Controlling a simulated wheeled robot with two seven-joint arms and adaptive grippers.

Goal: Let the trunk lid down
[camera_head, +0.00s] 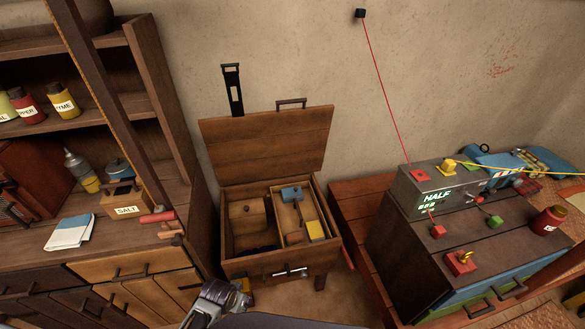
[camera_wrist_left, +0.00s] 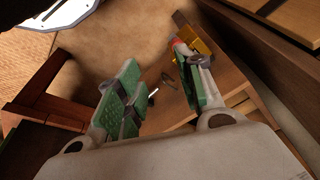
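The wooden trunk (camera_head: 290,262) stands against the wall in the head view. Its lid (camera_head: 268,142) is raised, tilted back toward the wall, with a dark handle (camera_head: 291,102) on its top edge. Inside are compartments and a tray holding a blue-headed item (camera_head: 291,194) and a yellow block (camera_head: 316,230). A metal latch (camera_head: 290,272) is on the trunk's front. My left gripper (camera_head: 228,297) is low in front of the trunk, apart from the lid. In the left wrist view, its green-padded fingers (camera_wrist_left: 160,78) are spread with nothing held between them. My right gripper is not in view.
A wooden shelf unit with drawers (camera_head: 140,265) stands close on the trunk's left. A grey device marked HALF (camera_head: 440,188) sits on a dark chest at the right. A black strap-like bracket (camera_head: 233,88) is on the wall behind the lid.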

